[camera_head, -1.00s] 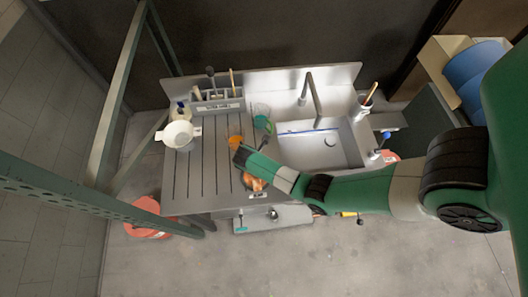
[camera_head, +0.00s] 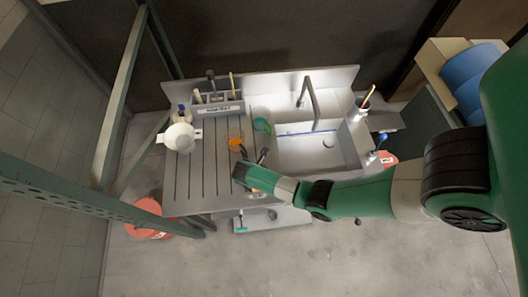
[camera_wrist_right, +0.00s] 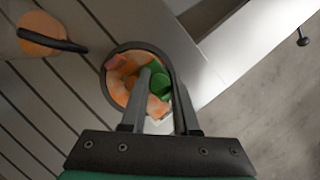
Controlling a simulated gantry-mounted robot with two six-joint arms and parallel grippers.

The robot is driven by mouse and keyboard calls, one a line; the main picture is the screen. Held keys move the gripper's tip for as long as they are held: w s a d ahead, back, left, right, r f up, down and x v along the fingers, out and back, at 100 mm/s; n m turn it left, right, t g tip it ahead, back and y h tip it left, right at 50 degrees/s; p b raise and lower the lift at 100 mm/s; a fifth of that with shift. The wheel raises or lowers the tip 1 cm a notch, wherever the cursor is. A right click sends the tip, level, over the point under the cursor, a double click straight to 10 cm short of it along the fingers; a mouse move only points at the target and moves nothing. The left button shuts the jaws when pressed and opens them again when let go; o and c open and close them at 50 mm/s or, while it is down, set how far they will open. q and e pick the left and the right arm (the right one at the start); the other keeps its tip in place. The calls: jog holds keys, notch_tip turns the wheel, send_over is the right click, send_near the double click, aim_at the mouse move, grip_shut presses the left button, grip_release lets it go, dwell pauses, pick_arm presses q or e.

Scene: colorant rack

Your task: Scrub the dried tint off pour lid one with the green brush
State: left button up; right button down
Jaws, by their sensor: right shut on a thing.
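My right gripper (camera_wrist_right: 166,90) points down over the front right of the ribbed drainboard. In the right wrist view a green piece (camera_wrist_right: 160,84) shows between its fingers, and they look shut on it; whether it is the green brush is unclear. Just beyond the fingertips is a round dark-rimmed thing (camera_wrist_right: 108,80) with orange, peach and pink patches. Whether it touches the fingers is unclear; my arm hides it in the head view. A flat orange lid-like piece with a black handle (camera_wrist_right: 42,34) lies on the drainboard. An orange piece also shows in the head view (camera_head: 235,142). My left gripper is out of view.
A white two-handled bowl (camera_head: 179,137) stands at the drainboard's left. A grey caddy with tools (camera_head: 217,108) is at the back. A green cup-like thing (camera_head: 262,126) lies left of the sink basin (camera_head: 315,150). A shelf (camera_head: 285,215) sits below the front edge.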

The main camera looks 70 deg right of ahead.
jog(key=d, duration=0.1)
jog(key=w+d, duration=0.1)
jog(key=d, duration=0.1)
jog(key=shift+w+b, duration=0.2)
jog(key=shift+b, duration=0.2)
jog(key=shift+d+r+p, duration=0.1)
jog(key=shift+r+p, duration=0.15)
jog(key=shift+p, duration=0.1)
jog(key=shift+w, duration=0.1)
jog(key=shift+s+a+r+p, duration=0.1)
jog(key=shift+s+a+p, duration=0.1)
jog(key=shift+a+p, duration=0.25)
jog(key=shift+s+a+p, duration=0.3)
jog(key=shift+a, duration=0.3)
jog(key=shift+s+a+p, duration=0.25)
jog(key=shift+a, duration=0.35)
jog(key=shift+s+a, duration=0.1)
jog(key=shift+a, duration=0.05)
notch_tip(320, 180, up, 6)
jog(key=p, duration=0.6)
